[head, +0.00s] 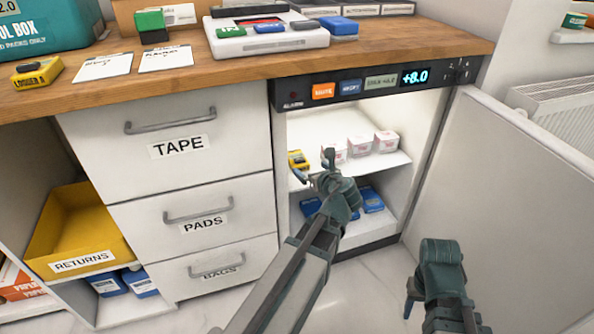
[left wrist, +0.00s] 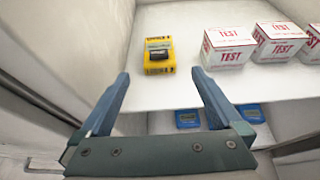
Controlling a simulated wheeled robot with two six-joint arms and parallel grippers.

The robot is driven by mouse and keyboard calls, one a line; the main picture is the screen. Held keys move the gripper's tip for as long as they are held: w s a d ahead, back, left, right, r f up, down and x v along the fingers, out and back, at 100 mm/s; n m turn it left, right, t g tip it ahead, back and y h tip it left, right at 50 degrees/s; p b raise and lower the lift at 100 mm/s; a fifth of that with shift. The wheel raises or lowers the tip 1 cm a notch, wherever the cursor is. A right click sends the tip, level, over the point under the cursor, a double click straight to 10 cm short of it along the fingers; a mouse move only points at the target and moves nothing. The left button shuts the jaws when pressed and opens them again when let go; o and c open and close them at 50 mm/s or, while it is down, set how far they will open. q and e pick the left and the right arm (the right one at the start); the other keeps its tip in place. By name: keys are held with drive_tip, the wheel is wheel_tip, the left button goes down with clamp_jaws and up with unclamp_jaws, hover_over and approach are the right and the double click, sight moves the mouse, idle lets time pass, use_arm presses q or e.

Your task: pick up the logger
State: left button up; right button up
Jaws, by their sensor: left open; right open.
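A yellow logger with a dark grey face (head: 298,159) lies on the upper shelf inside the open fridge, near its left wall. In the left wrist view the logger (left wrist: 159,56) sits ahead of and between the fingertips, with a gap. My left gripper (head: 314,167) is open and empty at the fridge opening, just in front of the shelf. Its blue fingers show in the left wrist view (left wrist: 160,76). A second yellow logger, labelled LOGGER with a letter after it (head: 36,73), lies on the counter at the far left. My right gripper (head: 425,290) is open and empty, low before the fridge door.
White TEST boxes (head: 360,146) stand right of the logger on the upper shelf (head: 395,160). Blue boxes (head: 372,200) lie on the level below. The fridge door (head: 500,190) stands open at right. The display reads +8.0. Closed drawers (head: 170,150) are at left.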

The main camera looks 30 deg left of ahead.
sight(297, 157)
use_arm(q)
drive_tip(key=b+x, duration=0.5)
drive_tip(key=x, duration=0.9)
drive_tip(key=shift+r, duration=0.1)
drive_tip(key=c, duration=1.4)
drive_tip(key=shift+r, duration=0.1)
wheel_tip(297, 157, up, 10)
drive_tip(key=p, duration=1)
